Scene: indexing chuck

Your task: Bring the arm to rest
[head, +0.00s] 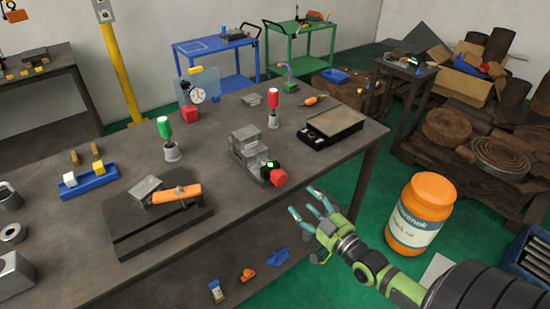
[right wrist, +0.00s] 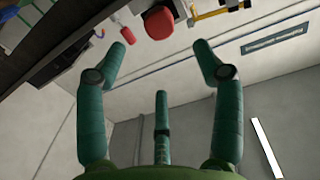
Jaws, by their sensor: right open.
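My right gripper (head: 312,218) is in the head view, in the air off the table's front right edge, over the green floor. Its teal fingers are spread and empty, pointing up and left. They also show spread in the right wrist view (right wrist: 162,75), with nothing between them. The grey stepped chuck device (head: 249,148) stands on the table up and left of the gripper, with a red knob (head: 279,177) at its front. A red knob also shows beyond the fingers in the right wrist view (right wrist: 160,22). The gripper is apart from it. My left gripper is not in view.
The dark table (head: 240,212) holds a black plate with an orange-handled part (head: 178,194), a green-topped stand (head: 165,135), a red-topped stand (head: 273,105) and a black tray (head: 335,121).

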